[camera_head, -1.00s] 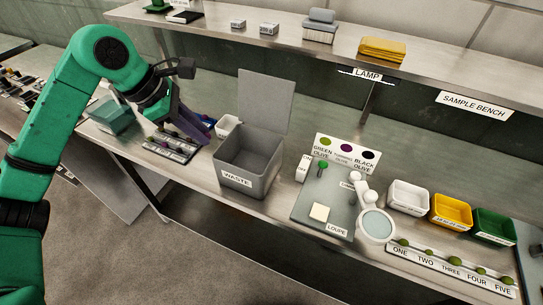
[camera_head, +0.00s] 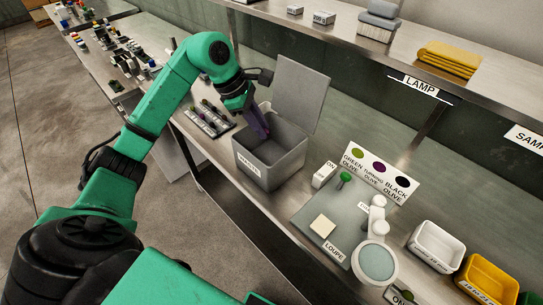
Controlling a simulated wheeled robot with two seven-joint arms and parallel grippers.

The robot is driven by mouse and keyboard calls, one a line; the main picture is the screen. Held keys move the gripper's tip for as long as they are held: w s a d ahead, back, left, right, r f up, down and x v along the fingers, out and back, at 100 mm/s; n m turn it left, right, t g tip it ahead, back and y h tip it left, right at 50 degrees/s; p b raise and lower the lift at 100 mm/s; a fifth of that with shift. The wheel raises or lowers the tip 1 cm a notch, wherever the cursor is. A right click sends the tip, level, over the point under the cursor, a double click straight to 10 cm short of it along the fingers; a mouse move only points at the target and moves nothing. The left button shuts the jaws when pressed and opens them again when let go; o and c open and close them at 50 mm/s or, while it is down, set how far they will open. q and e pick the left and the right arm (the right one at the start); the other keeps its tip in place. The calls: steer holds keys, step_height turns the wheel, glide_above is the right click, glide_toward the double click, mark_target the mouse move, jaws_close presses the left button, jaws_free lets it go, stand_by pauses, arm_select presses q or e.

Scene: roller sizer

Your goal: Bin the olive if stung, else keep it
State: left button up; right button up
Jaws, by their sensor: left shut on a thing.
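My left gripper (camera_head: 257,128) reaches from the left to the grey waste bin (camera_head: 268,162), with its fingers at the bin's opening near the left rim. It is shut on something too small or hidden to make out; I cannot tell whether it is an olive. The bin's lid (camera_head: 301,92) stands open at the back. A dark rack (camera_head: 208,119) with several small items, some olive-like, lies left of the bin. The loupe (camera_head: 377,261) stands on a grey board at the right. My right gripper is not in view.
A sign with green, turning and black olive samples (camera_head: 379,171) stands behind the loupe board (camera_head: 339,212). White (camera_head: 437,243) and yellow (camera_head: 487,280) trays are at the lower right.

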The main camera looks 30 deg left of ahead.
arm_select(q)
steer(key=o, duration=0.8)
steer(key=shift+s+a, duration=0.15)
steer(key=shift+a, duration=0.2)
steer(key=shift+d, duration=0.2)
steer(key=v, duration=1.4)
steer(key=shift+a+r, duration=0.1)
steer(key=shift+r, duration=0.15)
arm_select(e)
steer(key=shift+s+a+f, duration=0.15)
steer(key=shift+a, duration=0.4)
